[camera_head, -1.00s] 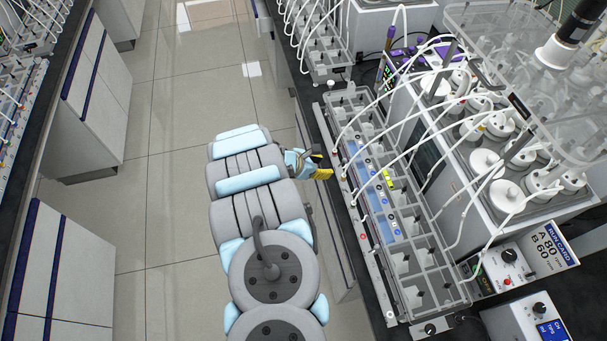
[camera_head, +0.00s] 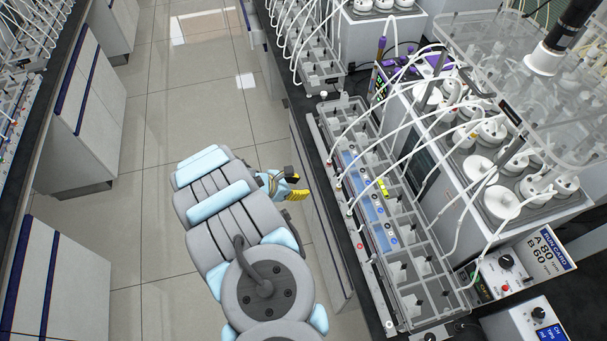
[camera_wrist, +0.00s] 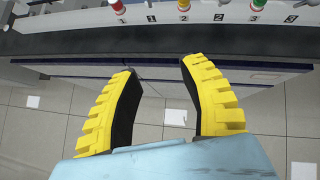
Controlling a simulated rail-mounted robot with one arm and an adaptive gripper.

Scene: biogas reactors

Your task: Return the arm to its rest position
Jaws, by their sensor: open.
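My gripper (camera_head: 295,184) has yellow ribbed fingers and shows in the head view just left of the bench edge, above the aisle floor. In the wrist view my gripper (camera_wrist: 158,78) has its two fingers spread apart with nothing between them. The bench's dark front edge and white drawer fronts lie beyond the fingertips. My arm is folded over the aisle in the lower middle of the head view.
A clear compartment rack (camera_head: 375,215) with white tubes lies along the right bench. A reactor unit with white-capped vessels (camera_head: 480,172) and a control box (camera_head: 505,270) stand behind it. Cabinets (camera_head: 85,115) line the left. The tiled aisle floor (camera_head: 150,215) between is clear.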

